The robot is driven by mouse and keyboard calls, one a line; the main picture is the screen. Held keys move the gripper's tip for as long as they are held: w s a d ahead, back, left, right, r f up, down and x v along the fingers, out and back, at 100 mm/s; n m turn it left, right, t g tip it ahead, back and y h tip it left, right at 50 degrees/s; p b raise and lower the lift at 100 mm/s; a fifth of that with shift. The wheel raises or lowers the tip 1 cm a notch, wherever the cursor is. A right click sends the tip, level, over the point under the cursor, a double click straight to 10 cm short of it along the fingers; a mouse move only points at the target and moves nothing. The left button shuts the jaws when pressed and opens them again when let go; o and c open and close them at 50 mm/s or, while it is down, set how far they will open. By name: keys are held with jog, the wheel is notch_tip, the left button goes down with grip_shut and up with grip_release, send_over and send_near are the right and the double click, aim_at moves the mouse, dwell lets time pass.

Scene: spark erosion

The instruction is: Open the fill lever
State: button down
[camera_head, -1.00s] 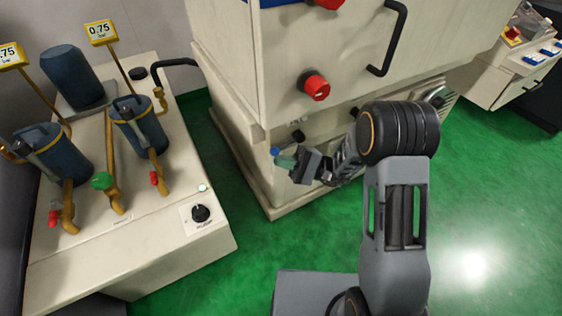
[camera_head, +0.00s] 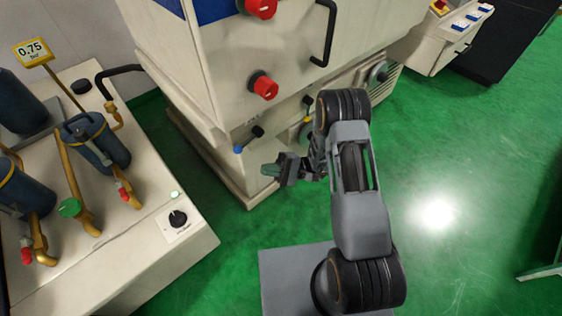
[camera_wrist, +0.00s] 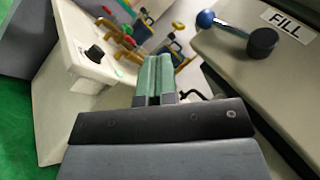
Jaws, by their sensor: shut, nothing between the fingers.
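The fill lever (camera_wrist: 232,28) shows in the wrist view at the upper right, beside a "FILL" label (camera_wrist: 287,22). It has a blue ball end and a black round hub, and lies on the cream machine panel. In the head view the lever (camera_head: 247,141) is on the lower front of the machine, its blue ball to the left of the hub. My gripper (camera_head: 270,170) is in front of the machine, below and to the right of the blue ball, apart from the lever. In the wrist view its green fingers (camera_wrist: 154,75) are together and empty.
A filter bench (camera_head: 150,245) with blue canisters and a black knob stands at left. Green floor is clear between them.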

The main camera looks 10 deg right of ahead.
jog(key=shift+f+p+v, duration=0.2)
jog(key=shift+p+v, duration=0.95)
jog(key=shift+p, duration=0.3)
jog(key=shift+f+p+v, duration=0.2)
jog(key=shift+p+v, duration=0.95)
jog(key=shift+p, duration=0.25)
jog(key=shift+s, duration=0.15)
jog(key=shift+a, duration=0.1)
